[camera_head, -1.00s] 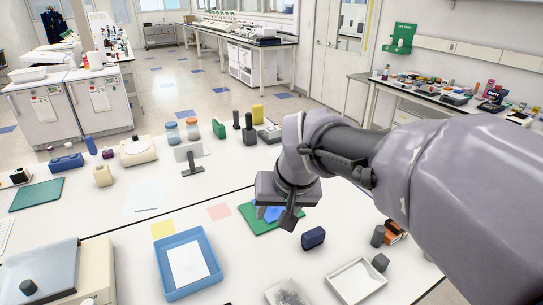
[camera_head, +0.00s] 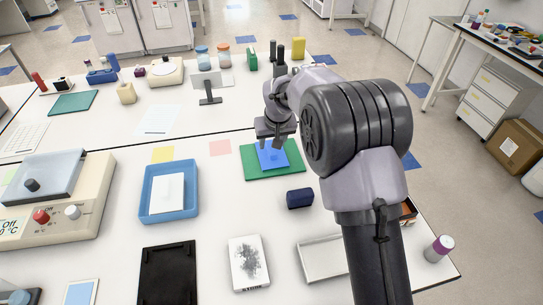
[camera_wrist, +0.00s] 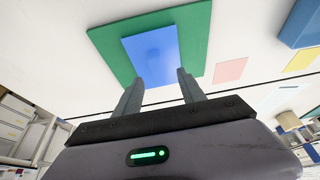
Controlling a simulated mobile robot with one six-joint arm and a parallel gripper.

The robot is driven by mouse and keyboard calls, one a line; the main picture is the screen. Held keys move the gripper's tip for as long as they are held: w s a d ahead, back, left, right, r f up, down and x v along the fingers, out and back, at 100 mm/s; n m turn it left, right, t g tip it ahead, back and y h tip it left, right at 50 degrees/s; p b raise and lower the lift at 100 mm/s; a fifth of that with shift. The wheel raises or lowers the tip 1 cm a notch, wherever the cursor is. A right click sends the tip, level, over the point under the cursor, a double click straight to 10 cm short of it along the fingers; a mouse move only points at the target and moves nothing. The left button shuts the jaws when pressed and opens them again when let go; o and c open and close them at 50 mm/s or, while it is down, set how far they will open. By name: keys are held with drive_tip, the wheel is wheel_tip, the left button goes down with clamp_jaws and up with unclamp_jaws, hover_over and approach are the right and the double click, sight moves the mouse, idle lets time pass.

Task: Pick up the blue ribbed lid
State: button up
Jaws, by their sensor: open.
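A flat blue square piece (camera_head: 272,155) lies on a green mat (camera_head: 252,171) in the head view. A small darker blue spot shows near its middle. In the wrist view the blue piece (camera_wrist: 152,52) looks smooth, and I cannot make out ribs on it. The green mat (camera_wrist: 192,25) shows around it. My gripper (camera_head: 275,143) is over the far part of the mat. In the wrist view my gripper (camera_wrist: 160,76) is open, with nothing between its fingers, and the blue piece lies beyond the fingertips. A jar with a blue-grey lid (camera_head: 202,50) stands farther back.
A dark blue block (camera_head: 300,198) stands near the mat's front right. A white tray (camera_head: 312,268) is in front. Dark upright objects (camera_head: 277,51) stand behind.

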sight(271, 152)
drive_tip(key=b+x, duration=0.1)
drive_tip(key=x, duration=0.4)
drive_tip(key=shift+w+d+b, duration=0.15)
drive_tip(key=shift+w+b, duration=0.1)
drive_tip(key=shift+b, duration=0.1)
drive_tip(key=shift+r, duration=0.1)
drive_tip(key=shift+s, duration=0.1)
drive_tip(key=shift+c, duration=0.2)
clamp_jaws()
drive_tip(key=shift+r, duration=0.1)
